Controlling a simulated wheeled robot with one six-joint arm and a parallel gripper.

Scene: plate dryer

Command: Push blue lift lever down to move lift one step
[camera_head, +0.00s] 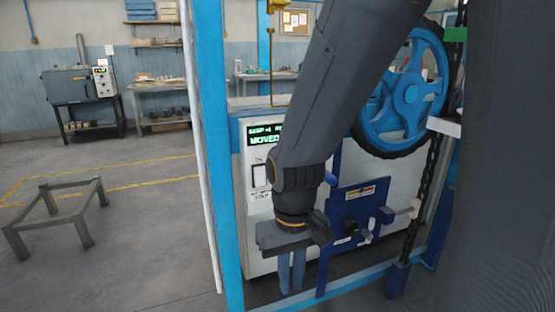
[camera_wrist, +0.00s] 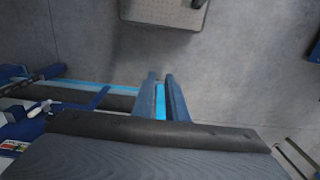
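A dark blue plate (camera_head: 350,204) with levers is mounted at the lower front of the white machine. A small blue handle (camera_head: 387,214) sticks out at its right, beside a grey handle (camera_head: 407,210). I cannot tell for certain which part is the blue lift lever. My gripper (camera_head: 291,290) points down left of the plate, in front of the white cabinet, apart from the levers. Its fingers are parallel with a narrow empty gap; in the wrist view (camera_wrist: 161,76) a light blue frame rail shows through it. My arm hides part of the panel.
The white panel's display (camera_head: 265,137) reads "MOVED" on its lower line, partly hidden. A large blue wheel (camera_head: 410,95) and a chain (camera_head: 420,195) stand at the right. A light blue post (camera_head: 212,140) rises at the left. A grey frame (camera_head: 58,215) stands on open floor.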

